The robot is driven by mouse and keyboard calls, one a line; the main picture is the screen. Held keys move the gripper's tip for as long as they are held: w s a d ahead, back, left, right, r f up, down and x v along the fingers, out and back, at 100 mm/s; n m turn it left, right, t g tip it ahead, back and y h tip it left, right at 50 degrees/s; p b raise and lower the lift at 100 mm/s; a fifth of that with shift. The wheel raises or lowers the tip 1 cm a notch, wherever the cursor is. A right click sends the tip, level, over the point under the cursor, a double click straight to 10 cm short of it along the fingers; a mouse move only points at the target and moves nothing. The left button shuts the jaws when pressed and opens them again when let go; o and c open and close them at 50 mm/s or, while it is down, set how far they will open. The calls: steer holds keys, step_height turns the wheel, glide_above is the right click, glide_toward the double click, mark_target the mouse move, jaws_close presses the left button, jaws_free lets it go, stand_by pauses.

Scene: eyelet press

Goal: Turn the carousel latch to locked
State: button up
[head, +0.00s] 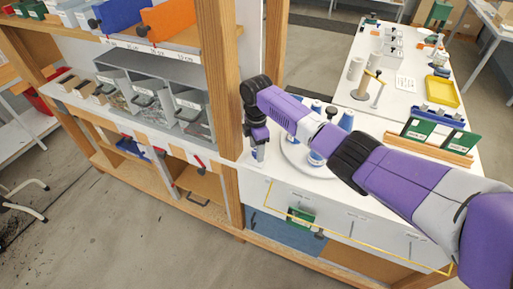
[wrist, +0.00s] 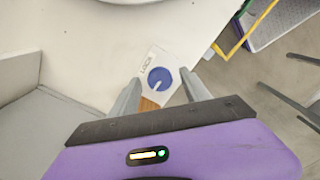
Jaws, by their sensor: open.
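The carousel latch (wrist: 161,74) is a blue round knob with a short white pointer mark, on a white plate marked with lettering that seems to read LOCK (wrist: 147,62). The pointer mark lies toward the lower part of the knob, away from the lettering. My gripper (wrist: 160,82) is open, its two grey fingers on either side of the knob in the wrist view; I cannot tell whether they touch it. In the head view my gripper (head: 258,152) points down at the counter's left end and the latch is hidden. The white carousel (head: 292,152) is partly behind my arm.
Blue spools (head: 346,120) stand around the carousel. A wooden post (head: 222,100) rises close to the left of my gripper, with shelves of grey bins (head: 188,112) beyond it. A yellow rail (head: 345,240) runs along the counter front.

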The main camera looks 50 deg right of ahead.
jaws_close()
stand_by(0.3)
steer(key=m+p, duration=0.2)
steer(key=m, duration=0.2)
steer(key=shift+a+m, duration=0.1)
steer(key=shift+m, duration=0.3)
steer(key=m, duration=0.4)
steer(key=shift+m, duration=0.3)
steer(key=m, duration=0.4)
steer(key=shift+m, duration=2.2)
